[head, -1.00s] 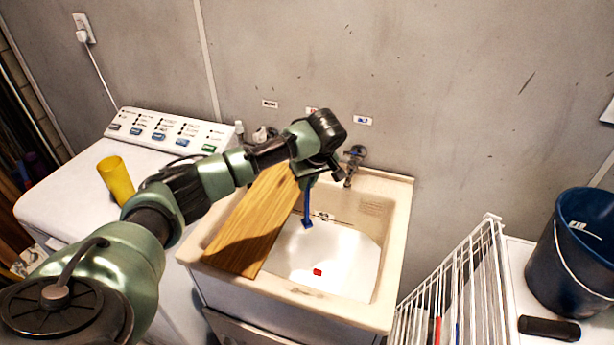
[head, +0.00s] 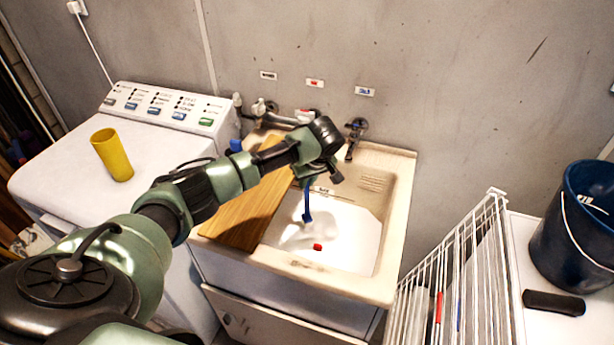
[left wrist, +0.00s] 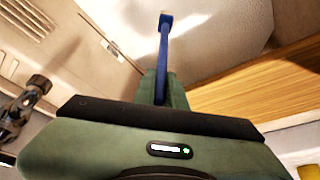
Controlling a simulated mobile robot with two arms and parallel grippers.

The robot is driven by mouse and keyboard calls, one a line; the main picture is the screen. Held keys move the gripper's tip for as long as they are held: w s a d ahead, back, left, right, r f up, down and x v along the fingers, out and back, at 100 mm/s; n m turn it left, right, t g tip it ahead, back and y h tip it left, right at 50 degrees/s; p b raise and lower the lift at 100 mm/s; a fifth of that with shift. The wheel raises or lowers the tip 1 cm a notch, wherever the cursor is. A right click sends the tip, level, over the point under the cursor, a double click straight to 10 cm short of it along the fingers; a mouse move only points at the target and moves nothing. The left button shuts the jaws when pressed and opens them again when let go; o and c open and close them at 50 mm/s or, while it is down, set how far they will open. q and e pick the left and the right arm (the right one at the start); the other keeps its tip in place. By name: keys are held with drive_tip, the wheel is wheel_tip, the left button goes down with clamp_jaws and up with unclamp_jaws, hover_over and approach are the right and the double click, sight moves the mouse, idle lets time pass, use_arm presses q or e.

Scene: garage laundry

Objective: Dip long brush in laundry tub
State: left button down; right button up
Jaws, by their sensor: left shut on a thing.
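The long brush (head: 307,205) is blue and hangs head down from my left gripper (head: 309,182), which is shut on its upper part. It also shows in the left wrist view (left wrist: 163,55), sticking out from my left gripper (left wrist: 163,88). The laundry tub (head: 392,240) is a cream sink against the wall. The brush head is over or inside the tub's basin; I cannot tell whether it touches the bottom. My right gripper is not in view.
A wooden board (head: 245,217) lies across the tub's left side. A small red object (head: 317,247) is in the basin. Taps (head: 355,130) stand behind. A washer with a yellow cup (head: 112,155) is left; a white rack (head: 465,250) and blue bucket (head: 578,225) are right.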

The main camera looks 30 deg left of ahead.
sight(308, 189)
use_arm(q)
drive_tip(key=shift+f+b, duration=0.8)
drive_tip(key=shift+f, duration=1.4)
